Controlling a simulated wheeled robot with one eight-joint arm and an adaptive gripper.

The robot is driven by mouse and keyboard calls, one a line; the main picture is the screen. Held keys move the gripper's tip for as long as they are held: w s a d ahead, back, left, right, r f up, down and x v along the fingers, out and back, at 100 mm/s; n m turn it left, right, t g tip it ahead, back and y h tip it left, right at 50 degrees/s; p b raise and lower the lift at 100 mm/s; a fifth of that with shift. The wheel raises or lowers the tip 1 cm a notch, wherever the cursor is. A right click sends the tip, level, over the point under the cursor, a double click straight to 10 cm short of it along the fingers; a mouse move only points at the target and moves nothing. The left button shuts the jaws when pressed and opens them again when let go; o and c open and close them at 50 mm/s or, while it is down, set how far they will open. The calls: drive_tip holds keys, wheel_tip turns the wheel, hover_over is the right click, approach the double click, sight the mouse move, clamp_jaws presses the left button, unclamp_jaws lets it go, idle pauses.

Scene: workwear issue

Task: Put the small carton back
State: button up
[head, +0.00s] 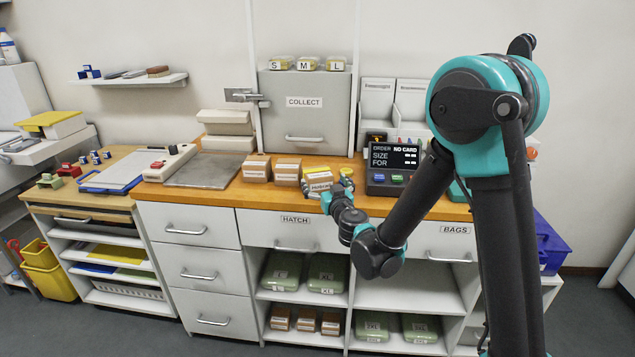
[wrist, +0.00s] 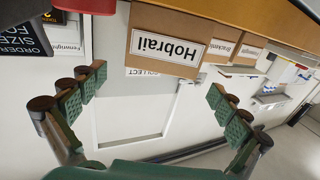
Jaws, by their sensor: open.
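A small brown carton (head: 317,182) with a white label sits on the wooden counter, the nearest of several such cartons. In the wrist view, which is upside down, this carton (wrist: 180,38) reads "Hobrail" and lies beyond my fingertips. My gripper (head: 335,197) is at the counter's front edge beside this carton. In the wrist view my gripper (wrist: 158,105) is open, with green-padded fingers spread wide and nothing between them. Two more labelled cartons, one left (head: 257,168) and one middle (head: 287,169), stand behind it. Which carton the task means cannot be told from the pictures.
Several similar cartons (head: 305,319) stand on a low shelf under the counter, below green packs (head: 327,273). An order display (head: 393,160) stands right of the carton. A grey COLLECT hatch (head: 305,125) is behind. A grey mat (head: 208,170) lies bare at left.

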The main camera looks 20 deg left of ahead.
sight(317, 172)
drive_tip(key=shift+x, duration=3.35)
drive_tip(key=shift+f, duration=0.15)
drive_tip(key=c, duration=1.5)
